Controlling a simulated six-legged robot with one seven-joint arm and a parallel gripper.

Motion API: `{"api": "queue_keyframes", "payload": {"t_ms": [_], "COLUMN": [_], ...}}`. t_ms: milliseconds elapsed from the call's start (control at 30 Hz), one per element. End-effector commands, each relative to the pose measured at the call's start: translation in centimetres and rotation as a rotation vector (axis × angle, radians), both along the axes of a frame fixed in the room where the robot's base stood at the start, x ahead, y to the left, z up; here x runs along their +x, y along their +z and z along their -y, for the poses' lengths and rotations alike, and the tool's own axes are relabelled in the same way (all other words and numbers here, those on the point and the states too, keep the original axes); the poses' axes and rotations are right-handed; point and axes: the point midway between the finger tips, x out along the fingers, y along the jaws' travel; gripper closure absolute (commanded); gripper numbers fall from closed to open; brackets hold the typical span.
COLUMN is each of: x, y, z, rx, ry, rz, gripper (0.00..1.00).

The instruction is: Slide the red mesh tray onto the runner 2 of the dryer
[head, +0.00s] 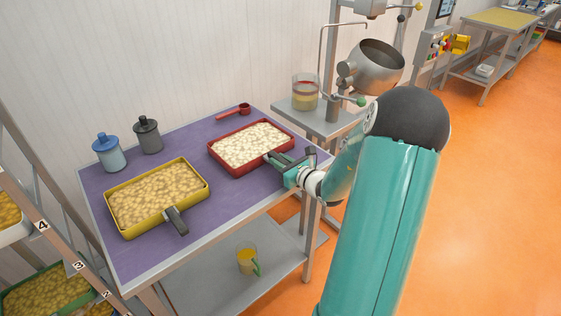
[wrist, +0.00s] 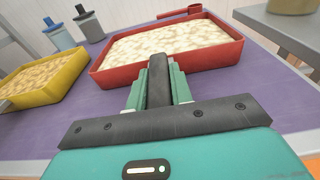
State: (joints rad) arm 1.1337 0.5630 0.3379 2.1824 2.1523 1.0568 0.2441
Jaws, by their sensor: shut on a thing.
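The red mesh tray (head: 233,162), full of pale pieces, rests on the right part of the purple table top. My gripper (head: 278,160) is shut on the tray's dark handle at its near right side. In the wrist view the red tray (wrist: 220,57) lies straight ahead, and my gripper's green fingers (wrist: 158,85) close on both sides of the black handle. The dryer rack (head: 60,248) stands at the left edge, with number labels 4 and 3 on its slanted post. Trays with yellowish pieces sit in it. The label for runner 2 is hard to read.
A yellow tray (head: 118,221) with a dark handle lies on the purple table (head: 215,205), left of the red one. Two lidded bottles (head: 109,153) and a red scoop (head: 234,111) stand behind. A steel stand with a tilted pan (head: 374,70) is at right. The orange floor is open at right.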

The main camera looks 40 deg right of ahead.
Motion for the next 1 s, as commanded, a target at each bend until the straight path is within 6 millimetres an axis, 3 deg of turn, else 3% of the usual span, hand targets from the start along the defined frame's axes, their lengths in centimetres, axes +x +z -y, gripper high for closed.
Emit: {"api": "queue_keyframes", "payload": {"t_ms": [1000], "x": [0.1], "y": [1.4], "z": [0.0], "rx": [-0.002], "ry": [0.000], "rz": [0.004], "gripper": [1.00]}}
